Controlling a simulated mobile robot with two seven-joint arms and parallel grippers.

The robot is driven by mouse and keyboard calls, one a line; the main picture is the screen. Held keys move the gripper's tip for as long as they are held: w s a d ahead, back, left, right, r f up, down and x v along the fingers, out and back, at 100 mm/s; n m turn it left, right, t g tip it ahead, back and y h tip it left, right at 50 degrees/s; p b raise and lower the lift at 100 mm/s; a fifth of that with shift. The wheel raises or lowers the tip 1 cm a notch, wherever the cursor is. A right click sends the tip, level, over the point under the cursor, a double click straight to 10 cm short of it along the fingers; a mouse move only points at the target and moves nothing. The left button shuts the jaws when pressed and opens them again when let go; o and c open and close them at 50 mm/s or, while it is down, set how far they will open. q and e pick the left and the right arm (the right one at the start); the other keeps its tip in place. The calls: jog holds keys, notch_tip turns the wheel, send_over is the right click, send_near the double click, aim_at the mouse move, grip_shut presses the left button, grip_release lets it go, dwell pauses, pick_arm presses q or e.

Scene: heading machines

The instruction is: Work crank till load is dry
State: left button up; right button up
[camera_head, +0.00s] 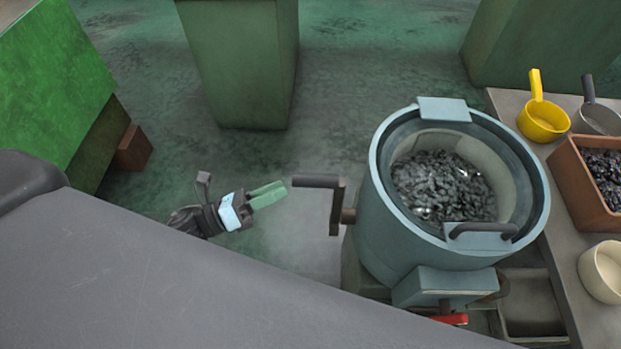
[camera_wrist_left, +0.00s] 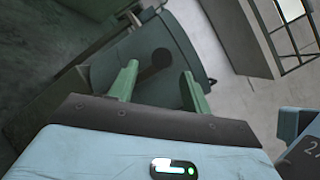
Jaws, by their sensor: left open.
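The blue-grey drum machine (camera_head: 425,262) stands at the right, its open tub holding a load of dark grey, glossy small pieces (camera_head: 440,186). A dark crank (camera_head: 336,205) sits on its left side, with its handle (camera_head: 312,181) pointing left. My left gripper (camera_head: 284,188) has green fingers and is open and empty, just left of the handle and apparently apart from it. In the left wrist view, the spread fingers (camera_wrist_left: 160,84) face the drum side (camera_wrist_left: 177,28), with a dark crank part (camera_wrist_left: 154,62) between them. My right gripper is not in view.
A grey bench (camera_head: 567,222) at the right holds a yellow scoop (camera_head: 543,118), a grey scoop (camera_head: 597,117), a brown bin (camera_head: 577,182) of dark pieces and a cream bowl (camera_head: 603,270). Green cabinets (camera_head: 243,65) stand behind. Green floor (camera_head: 165,115) is clear left of the drum.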

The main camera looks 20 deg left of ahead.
aim_at(307, 181)
pick_arm(q)
jog(key=w+d+m+g+h, duration=0.1)
jog(key=m+g, duration=0.1)
jog(key=m, duration=0.3)
jog(key=w+d+r+m+g+h, duration=0.1)
jog(key=w+d+m+g, duration=0.1)
jog(key=m, duration=0.4)
jog(key=w+d+m+g+h, duration=0.1)
jog(key=d+m+g, duration=0.1)
jog(key=m+g, duration=0.2)
jog(key=shift+w+d+r+m, duration=0.1)
jog(key=shift+w+r+m, duration=0.1)
jog(key=shift+m, duration=0.7)
jog(key=shift+w+d+f, duration=0.1)
jog(key=shift+d+f, duration=0.05)
jog(key=shift+d, duration=0.3)
grip_shut()
